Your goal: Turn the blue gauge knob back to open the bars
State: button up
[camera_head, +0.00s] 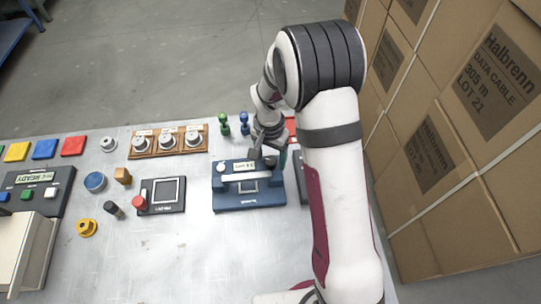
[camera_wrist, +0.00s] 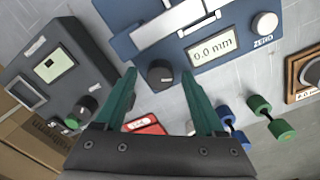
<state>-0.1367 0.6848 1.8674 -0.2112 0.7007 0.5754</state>
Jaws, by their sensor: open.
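The blue gauge (camera_head: 250,202) lies flat on the metal table in the head view, just below my gripper (camera_head: 270,152). In the wrist view the gauge (camera_wrist: 125,12) fills the top, with pale metal bars (camera_wrist: 175,24) across it and a display (camera_wrist: 211,44) reading 0.0 mm. Its dark round knob (camera_wrist: 160,75) sits at the near edge. My gripper (camera_wrist: 160,74) is open and empty, with one green finger on each side of the knob in the picture. I cannot tell whether the fingers touch it or how high they are above it.
A wooden rack (camera_head: 143,154) stands to the left. Stacked cartons (camera_head: 450,150) border the right.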

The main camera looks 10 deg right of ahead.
jog(key=shift+c, duration=0.3)
grip_shut()
dwell(0.3)
jog(key=n, duration=1.7)
jog(key=shift+n, duration=0.3)
jog(key=n, duration=0.5)
jog(key=shift+n, duration=0.3)
